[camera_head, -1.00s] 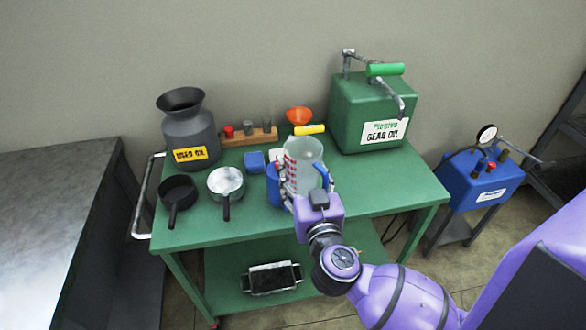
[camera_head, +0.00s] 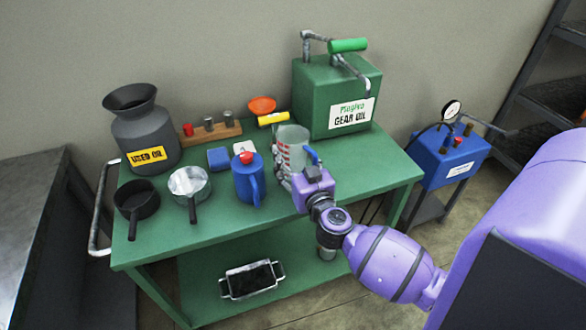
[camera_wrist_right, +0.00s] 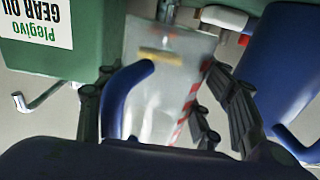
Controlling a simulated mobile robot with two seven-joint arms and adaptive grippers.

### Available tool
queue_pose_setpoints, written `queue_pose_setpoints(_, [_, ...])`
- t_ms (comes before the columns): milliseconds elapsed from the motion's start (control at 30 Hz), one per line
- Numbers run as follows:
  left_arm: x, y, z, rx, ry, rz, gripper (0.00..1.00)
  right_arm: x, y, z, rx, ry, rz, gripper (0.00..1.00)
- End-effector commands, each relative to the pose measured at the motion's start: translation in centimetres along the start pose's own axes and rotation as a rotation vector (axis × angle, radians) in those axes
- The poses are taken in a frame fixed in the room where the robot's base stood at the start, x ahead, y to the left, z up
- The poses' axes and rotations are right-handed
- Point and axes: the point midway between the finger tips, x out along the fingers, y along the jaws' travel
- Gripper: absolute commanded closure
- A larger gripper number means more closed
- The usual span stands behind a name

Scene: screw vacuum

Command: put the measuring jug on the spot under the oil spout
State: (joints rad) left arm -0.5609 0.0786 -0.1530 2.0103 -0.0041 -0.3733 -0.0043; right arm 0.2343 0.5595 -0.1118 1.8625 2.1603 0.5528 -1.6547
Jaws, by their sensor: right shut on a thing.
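The measuring jug (camera_head: 292,146) is translucent with red markings and a blue handle. My right gripper (camera_head: 287,176) is shut on it, and it looks upright. In the wrist view, the fingers of my right gripper (camera_wrist_right: 165,115) flank the jug (camera_wrist_right: 170,85) and its blue handle. The oil spout (camera_head: 367,88) is a bent metal pipe on the green gear oil tank (camera_head: 314,98); its end also shows in the wrist view (camera_wrist_right: 19,102). The jug is left of the spout, by the tank's front left corner. No marked spot is visible under the spout. My left gripper is out of view.
The green cart top (camera_head: 300,222) is clear at its front right. A blue can (camera_head: 247,182) with a red cap stands left of the jug. An orange funnel (camera_head: 262,104) with a yellow part is behind. Two pans and a used oil can (camera_head: 146,135) stand at left.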

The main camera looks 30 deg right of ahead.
Motion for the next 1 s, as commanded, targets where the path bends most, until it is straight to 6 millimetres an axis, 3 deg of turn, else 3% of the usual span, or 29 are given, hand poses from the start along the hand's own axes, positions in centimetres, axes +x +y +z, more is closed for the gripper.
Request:
queue_pose_setpoints(300, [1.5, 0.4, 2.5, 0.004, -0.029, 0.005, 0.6, 0.7, 0.6, 4.1, 0.002, -0.003, 0.002, 0.87])
queue_pose_setpoints(733, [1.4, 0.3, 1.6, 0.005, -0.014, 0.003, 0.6, 0.8, 0.5, 4.1, 0.0, 0.003, 0.001, 0.87])
queue_pose_setpoints(767, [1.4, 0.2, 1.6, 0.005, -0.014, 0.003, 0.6, 0.8, 0.5, 4.1, 0.001, 0.002, 0.001, 0.36])
queue_pose_setpoints(900, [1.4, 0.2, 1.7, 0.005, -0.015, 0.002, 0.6, 0.8, 0.5, 4.1, 0.001, 0.002, 0.001, 0.2])
queue_pose_setpoints(1000, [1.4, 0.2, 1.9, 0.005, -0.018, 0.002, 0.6, 0.8, 0.5, 4.1, 0.001, 0.002, 0.001, 0.2])
